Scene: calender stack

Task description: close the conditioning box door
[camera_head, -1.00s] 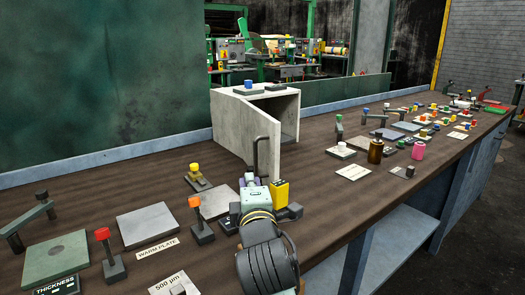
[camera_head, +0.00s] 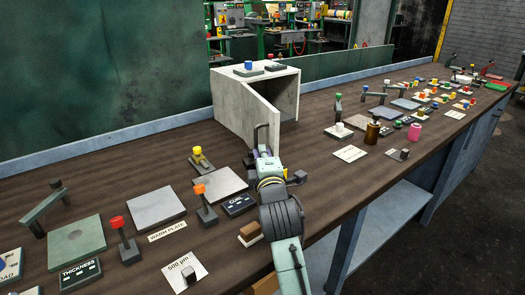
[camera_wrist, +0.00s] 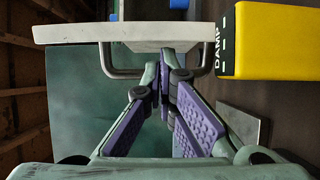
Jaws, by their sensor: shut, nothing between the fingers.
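The conditioning box (camera_head: 230,105) is a pale grey box on the bench, with its dark opening facing right. Its door (camera_head: 262,112) stands ajar at the front, with a dark bar handle (camera_head: 261,135) on its outer face. The wrist view shows the pale door edge-on (camera_wrist: 150,33) with the U-shaped handle (camera_wrist: 112,68) below it. My gripper (camera_head: 262,151) is at the handle in the head view. In the wrist view my gripper's purple-padded fingers (camera_wrist: 166,58) are shut and empty, their tips overlapping the handle's span. I cannot tell whether they touch it.
A yellow block marked DAMP (camera_wrist: 270,40) is close right of the door in the wrist view. The warm plate (camera_head: 157,208) and levers lie left of my arm. A brown bottle (camera_head: 372,132) and pink container (camera_head: 414,132) stand to the right.

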